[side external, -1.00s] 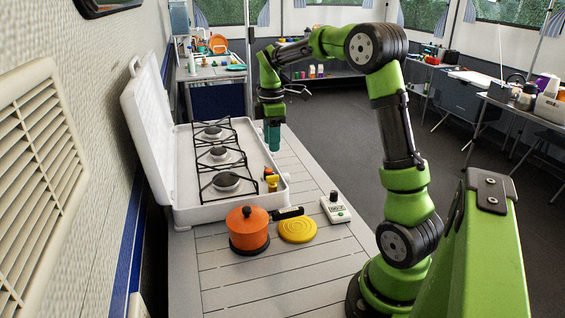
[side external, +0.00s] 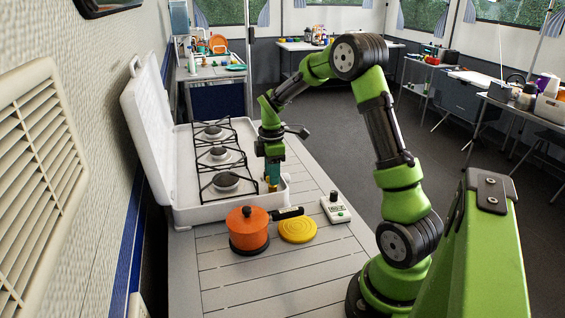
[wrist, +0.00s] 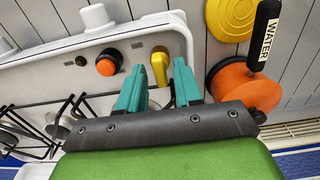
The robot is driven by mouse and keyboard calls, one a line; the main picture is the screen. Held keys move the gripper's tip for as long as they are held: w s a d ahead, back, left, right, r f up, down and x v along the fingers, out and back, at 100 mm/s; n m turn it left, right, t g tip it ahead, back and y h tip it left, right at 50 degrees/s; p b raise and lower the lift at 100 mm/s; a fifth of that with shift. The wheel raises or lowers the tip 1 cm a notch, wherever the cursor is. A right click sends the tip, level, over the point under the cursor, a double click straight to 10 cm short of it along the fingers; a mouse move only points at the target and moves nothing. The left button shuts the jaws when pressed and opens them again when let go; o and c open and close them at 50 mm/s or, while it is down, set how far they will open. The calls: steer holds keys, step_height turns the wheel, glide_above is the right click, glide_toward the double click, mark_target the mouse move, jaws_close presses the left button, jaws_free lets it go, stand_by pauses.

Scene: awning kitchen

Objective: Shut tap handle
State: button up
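The yellow tap handle (wrist: 160,68) sits on the stove's white front panel, beside a round orange and black knob (wrist: 106,66). In the wrist view my gripper (wrist: 158,76) is open, its teal fingers apart. The handle appears between the two fingertips; I cannot tell whether they touch it. In the side view my gripper (side external: 272,178) points down at the stove's front right corner and hides most of the handle and the knob.
The white stove (side external: 182,212) has its lid (side external: 146,130) raised at the left and black burner grates on top. An orange pot (side external: 248,232), a yellow round trivet (side external: 297,229) and a small white device (side external: 335,208) stand on the slatted table in front.

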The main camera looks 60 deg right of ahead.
jaws_close()
steer(key=shift+m, duration=0.3)
steer(key=m, duration=0.6)
steer(key=shift+m, duration=0.3)
steer(key=m, duration=0.5)
steer(key=shift+r, duration=0.1)
steer(key=m, duration=0.5)
steer(key=shift+m, duration=0.4)
steer(key=shift+o, duration=0.9)
jaws_free()
